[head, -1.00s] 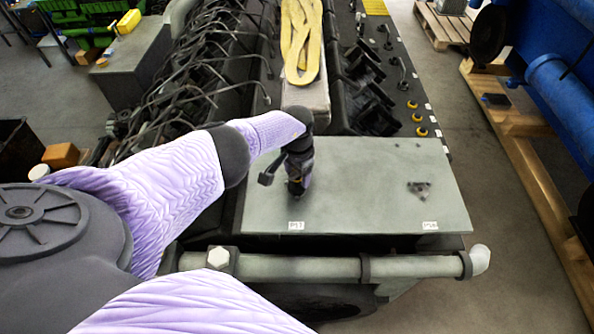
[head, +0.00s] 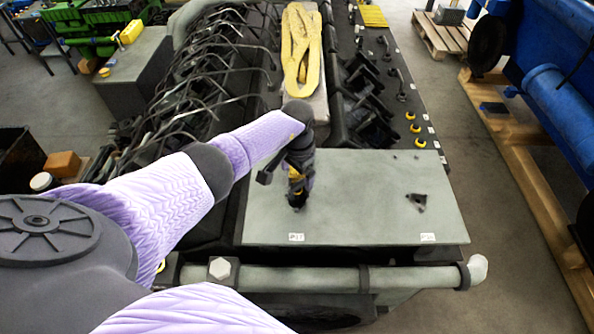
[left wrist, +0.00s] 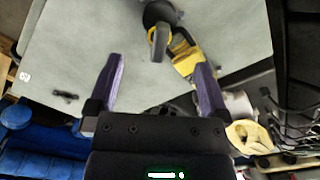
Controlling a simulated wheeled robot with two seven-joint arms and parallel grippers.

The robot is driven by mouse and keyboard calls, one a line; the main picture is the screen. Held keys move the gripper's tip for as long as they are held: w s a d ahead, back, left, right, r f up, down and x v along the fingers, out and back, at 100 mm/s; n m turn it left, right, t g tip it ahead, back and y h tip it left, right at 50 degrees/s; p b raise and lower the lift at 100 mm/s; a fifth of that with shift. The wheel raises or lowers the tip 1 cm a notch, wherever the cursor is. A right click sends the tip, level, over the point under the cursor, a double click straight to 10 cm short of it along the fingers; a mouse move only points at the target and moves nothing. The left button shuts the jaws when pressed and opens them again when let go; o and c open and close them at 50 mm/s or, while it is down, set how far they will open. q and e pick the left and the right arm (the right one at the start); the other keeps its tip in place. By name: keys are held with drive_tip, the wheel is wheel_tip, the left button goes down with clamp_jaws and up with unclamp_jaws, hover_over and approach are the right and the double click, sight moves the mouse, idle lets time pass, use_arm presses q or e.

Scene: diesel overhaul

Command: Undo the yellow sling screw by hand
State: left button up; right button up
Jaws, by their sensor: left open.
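A yellow and black fitting, which looks like the sling screw (head: 295,174), stands on the grey plate (head: 360,200), partly hidden by my left gripper (head: 298,190). In the left wrist view, the screw shows a dark round head with a grey lever (left wrist: 158,42) over a yellow base. A yellow piece (left wrist: 184,55) sits close beside it. My left gripper's two purple fingers (left wrist: 161,62) are apart with nothing between them, pointing toward the screw, which lies just beyond the tips. My right gripper is not in view.
A folded yellow sling (head: 300,45) lies on a block behind the plate. A dark triangular fitting (head: 417,201) stands on the plate's right side. Dark pipes (head: 190,80) crowd the left. A grey rail (head: 310,279) runs along the plate's front.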

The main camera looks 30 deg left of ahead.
sight(297, 184)
use_arm(q)
drive_tip(key=shift+w+r+m, duration=0.1)
drive_tip(key=shift+m, duration=0.8)
drive_tip(key=m+b, duration=0.3)
drive_tip(key=m, duration=0.1)
drive_tip(key=f+m+b, duration=0.1)
drive_tip(key=m+b, duration=0.1)
drive_tip(key=m, duration=0.2)
drive_tip(key=m+b, duration=0.3)
drive_tip(key=m, duration=0.1)
drive_tip(key=shift+f+b, duration=0.3)
drive_tip(key=shift+b, duration=0.05)
drive_tip(key=m+b, duration=0.2)
drive_tip(key=m, duration=0.2)
drive_tip(key=m+b, duration=0.2)
drive_tip(key=m, duration=0.3)
drive_tip(key=m+b, duration=0.2)
drive_tip(key=m, duration=0.2)
drive_tip(key=shift+r, duration=0.25)
drive_tip(key=m, duration=0.3)
drive_tip(key=shift+r, duration=0.25)
drive_tip(key=m+b, duration=0.1)
drive_tip(key=m, duration=0.5)
drive_tip(key=shift+m, duration=0.4)
wheel_tip(297, 184, down, 5)
drive_tip(key=b, duration=0.3)
drive_tip(key=shift+r, duration=0.1)
